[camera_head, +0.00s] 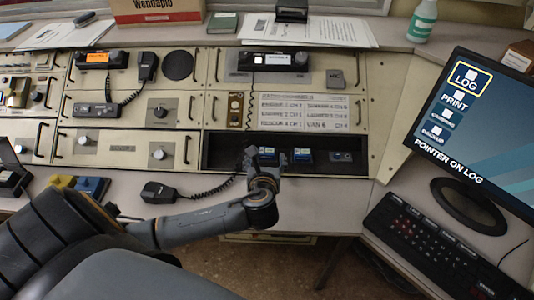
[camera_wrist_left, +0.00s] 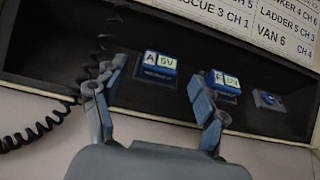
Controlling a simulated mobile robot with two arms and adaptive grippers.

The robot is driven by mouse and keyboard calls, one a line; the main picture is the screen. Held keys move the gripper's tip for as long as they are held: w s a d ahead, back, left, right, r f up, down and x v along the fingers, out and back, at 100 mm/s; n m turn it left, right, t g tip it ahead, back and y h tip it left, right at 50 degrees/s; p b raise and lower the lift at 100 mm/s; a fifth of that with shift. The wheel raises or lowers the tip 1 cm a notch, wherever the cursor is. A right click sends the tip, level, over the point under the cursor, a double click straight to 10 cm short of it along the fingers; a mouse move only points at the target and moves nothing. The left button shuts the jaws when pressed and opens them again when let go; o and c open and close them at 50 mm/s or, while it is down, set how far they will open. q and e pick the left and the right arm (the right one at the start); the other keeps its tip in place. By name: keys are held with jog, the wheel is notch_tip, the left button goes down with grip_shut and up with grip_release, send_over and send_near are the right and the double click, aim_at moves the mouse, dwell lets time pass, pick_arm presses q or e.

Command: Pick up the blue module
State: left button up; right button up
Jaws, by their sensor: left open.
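Two blue modules with pale labels sit in the dark recessed bay (camera_head: 225,150) of the console. The left module (camera_head: 268,152) is marked A 5V in the left wrist view (camera_wrist_left: 158,68). The other module (camera_head: 302,155) is marked with an F in the left wrist view (camera_wrist_left: 228,84). My left gripper (camera_head: 265,160) is open and empty at the bay's front edge. In the left wrist view its fingers (camera_wrist_left: 150,100) are spread, with the A module beyond the gap and the right finger overlapping the F module's lower left. My right gripper is not in view.
A small panel with a blue knob (camera_head: 342,156) is at the bay's right. A handset (camera_head: 160,192) with a coiled cord lies left of my gripper. A blue block (camera_head: 92,186) and a yellow one (camera_head: 62,181) lie further left. A keyboard (camera_head: 440,245) and monitor (camera_head: 480,120) are right.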

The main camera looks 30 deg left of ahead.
aim_at(267, 154)
pick_arm(q)
jog(key=x, duration=0.3)
jog(key=shift+w+f, duration=0.1)
jog(key=shift+f, duration=0.1)
jog(key=c, duration=1.2)
jog(key=shift+c, duration=0.5)
jog(key=shift+r, duration=0.15)
